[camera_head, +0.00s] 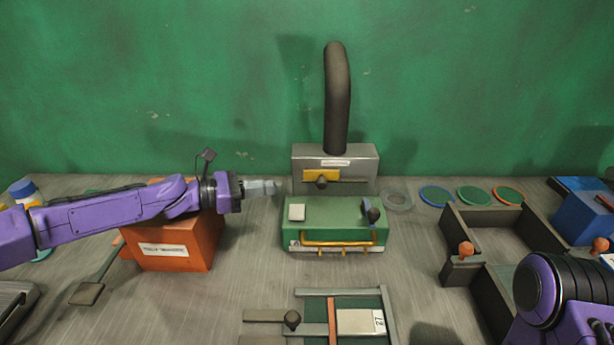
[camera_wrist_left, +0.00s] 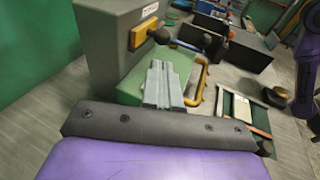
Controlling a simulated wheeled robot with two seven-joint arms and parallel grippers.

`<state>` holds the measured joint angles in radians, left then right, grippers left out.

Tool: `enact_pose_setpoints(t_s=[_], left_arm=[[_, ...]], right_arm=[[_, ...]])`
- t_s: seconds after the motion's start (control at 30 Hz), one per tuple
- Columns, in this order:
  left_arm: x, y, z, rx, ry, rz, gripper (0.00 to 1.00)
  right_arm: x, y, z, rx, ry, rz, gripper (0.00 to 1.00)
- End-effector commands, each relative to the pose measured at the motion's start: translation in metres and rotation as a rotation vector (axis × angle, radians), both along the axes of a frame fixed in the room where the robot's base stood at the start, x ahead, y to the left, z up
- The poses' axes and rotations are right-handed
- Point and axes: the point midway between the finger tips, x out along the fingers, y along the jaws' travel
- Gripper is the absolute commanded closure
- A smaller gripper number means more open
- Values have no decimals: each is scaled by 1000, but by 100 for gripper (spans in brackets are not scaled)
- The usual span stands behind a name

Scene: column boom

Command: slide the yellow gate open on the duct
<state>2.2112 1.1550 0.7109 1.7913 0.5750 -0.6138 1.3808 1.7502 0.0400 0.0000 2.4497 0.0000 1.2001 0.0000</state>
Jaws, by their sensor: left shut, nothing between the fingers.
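The yellow gate (camera_head: 320,175) is a small plate with a dark round knob on the front of the grey duct box (camera_head: 362,160). A dark bent hose rises from the box. The gate and its knob also show in the left wrist view (camera_wrist_left: 140,36). My left gripper (camera_head: 272,187) is shut and empty, left of the duct box and apart from the gate. Its grey fingers show in the left wrist view (camera_wrist_left: 164,82). My right arm is at the lower right in the head view; its gripper is out of view.
A green machine (camera_head: 340,215) with a yellow handle stands in front of the duct. An orange box (camera_head: 185,245) is under my left arm. Dark open trays (camera_head: 450,225) stand right, and coloured rings (camera_head: 474,196) lie at the back. A green frame (camera_head: 375,300) lies in front.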

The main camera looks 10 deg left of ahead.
Motion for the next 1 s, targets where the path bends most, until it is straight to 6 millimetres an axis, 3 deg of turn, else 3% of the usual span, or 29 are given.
enact_pose_setpoints(t_s=[0.37,0.8,1.0], left_arm=[[2,-3,-1,1,0,2,100],[42,-69,-13,1,2,2,100],[51,-82,-15,-1,1,3,100]], right_arm=[[0,0,0,1,1,0,57],[0,0,3,1,1,0,57],[0,0,4,0,0,0,57]])
